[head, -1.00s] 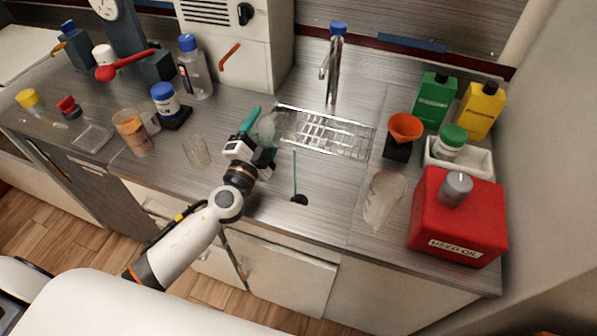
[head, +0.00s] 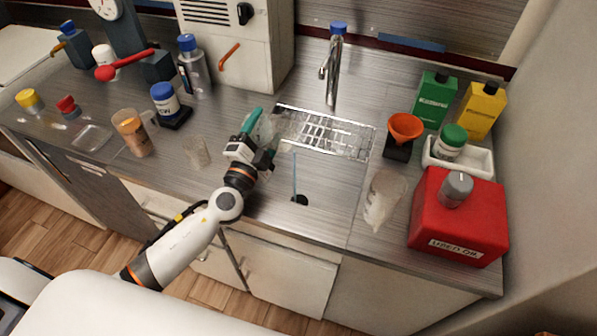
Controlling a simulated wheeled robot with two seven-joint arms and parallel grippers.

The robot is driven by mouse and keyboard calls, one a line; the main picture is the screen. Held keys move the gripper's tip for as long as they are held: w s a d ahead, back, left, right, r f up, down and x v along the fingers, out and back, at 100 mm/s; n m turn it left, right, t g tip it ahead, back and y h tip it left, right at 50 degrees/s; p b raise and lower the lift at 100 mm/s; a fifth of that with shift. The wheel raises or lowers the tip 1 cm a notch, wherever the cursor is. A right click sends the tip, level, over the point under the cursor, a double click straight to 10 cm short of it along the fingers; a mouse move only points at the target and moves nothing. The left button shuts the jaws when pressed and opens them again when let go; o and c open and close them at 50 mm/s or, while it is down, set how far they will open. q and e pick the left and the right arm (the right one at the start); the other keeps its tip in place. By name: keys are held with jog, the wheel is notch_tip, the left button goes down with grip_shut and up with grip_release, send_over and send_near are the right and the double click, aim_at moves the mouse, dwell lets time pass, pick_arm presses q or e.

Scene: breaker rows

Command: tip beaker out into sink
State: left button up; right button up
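A clear beaker (head: 268,129) is in my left gripper (head: 258,138), between its teal fingers, at the left edge of the sink. The beaker looks tilted toward the right; its contents are hard to make out. The sink (head: 325,185) is a steel basin with a dark drain (head: 299,199) and a wire rack (head: 325,133) across its back. A thin bluish vertical streak (head: 294,175) shows above the drain, below the beaker's right side. I cannot tell for sure that it is liquid. My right gripper is not in view.
The faucet (head: 333,75) stands behind the rack. Another clear vessel (head: 383,200) and a red used-oil can (head: 458,222) stand right of the sink. A small clear glass (head: 196,152) and a beaker with orange-brown contents (head: 136,138) stand to the left.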

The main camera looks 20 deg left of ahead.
aim_at(268, 132)
pick_arm(q)
jog(key=shift+m, duration=0.5)
dwell(0.4)
jog(key=shift+s+d+r+m+h+b, duration=0.15)
jog(key=shift+d+r+m+h+b, duration=0.2)
jog(key=shift+m, duration=0.2)
jog(key=shift+s+d+r+m+h+b, duration=0.1)
jog(key=shift+d+m+h, duration=0.15)
jog(key=shift+d+m, duration=0.25)
dwell(0.6)
jog(key=shift+d+r+m+t+h+b, duration=0.1)
jog(key=shift+r+m+t+h+b, duration=0.35)
jog(key=shift+m, duration=0.6)
dwell(0.5)
jog(key=shift+s+d+f+m, duration=0.1)
jog(key=shift+m, duration=0.2)
